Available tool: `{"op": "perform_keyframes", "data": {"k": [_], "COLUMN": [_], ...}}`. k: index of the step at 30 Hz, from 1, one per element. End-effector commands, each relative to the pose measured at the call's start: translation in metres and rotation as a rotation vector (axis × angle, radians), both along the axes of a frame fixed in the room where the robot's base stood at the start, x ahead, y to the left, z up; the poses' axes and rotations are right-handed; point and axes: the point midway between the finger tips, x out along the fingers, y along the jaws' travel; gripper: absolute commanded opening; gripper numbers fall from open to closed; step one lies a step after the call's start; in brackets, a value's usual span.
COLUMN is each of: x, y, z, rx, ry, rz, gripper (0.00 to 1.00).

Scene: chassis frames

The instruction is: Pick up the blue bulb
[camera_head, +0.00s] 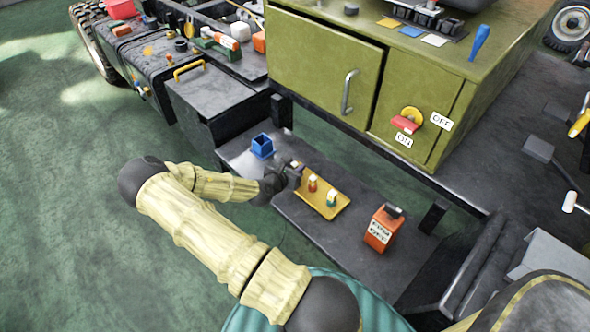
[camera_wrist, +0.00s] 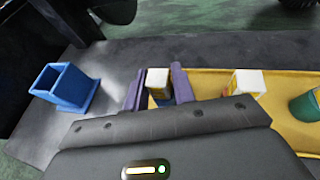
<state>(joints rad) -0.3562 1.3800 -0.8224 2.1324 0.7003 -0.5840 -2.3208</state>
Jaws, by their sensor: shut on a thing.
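The blue bulb (camera_wrist: 158,79) shows in the wrist view as a white cap over a partly hidden darker, bluish body. My gripper (camera_wrist: 157,90) has its two purple fingers on either side of it, shut on it. In the head view my gripper (camera_head: 296,171) is at the left end of the yellow tray (camera_head: 343,207), and the blue bulb is mostly hidden there. I cannot tell whether the bulb still touches the tray. A red bulb (camera_head: 312,184) and a green bulb (camera_head: 331,199) stand upright in the tray, right of my gripper.
A blue open-topped box (camera_head: 262,146) stands left of the tray on the dark shelf; it also shows in the wrist view (camera_wrist: 66,88). An orange box (camera_head: 383,228) stands to the right. The green cabinet (camera_head: 325,65) with its handle rises behind the shelf.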

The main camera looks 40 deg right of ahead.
Motion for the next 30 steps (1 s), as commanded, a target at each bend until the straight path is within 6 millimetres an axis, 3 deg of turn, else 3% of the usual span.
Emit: {"op": "perform_keyframes", "data": {"k": [8, 21, 30], "x": [0.001, 0.001, 0.0], "y": [0.0, 0.0, 0.0], "z": [0.008, 0.085, 0.101], "rx": [-0.001, -0.002, 0.0], "ry": [-0.001, -0.001, 0.0], "rz": [0.001, 0.002, -0.001], "gripper": [0.04, 0.04, 0.04]}}
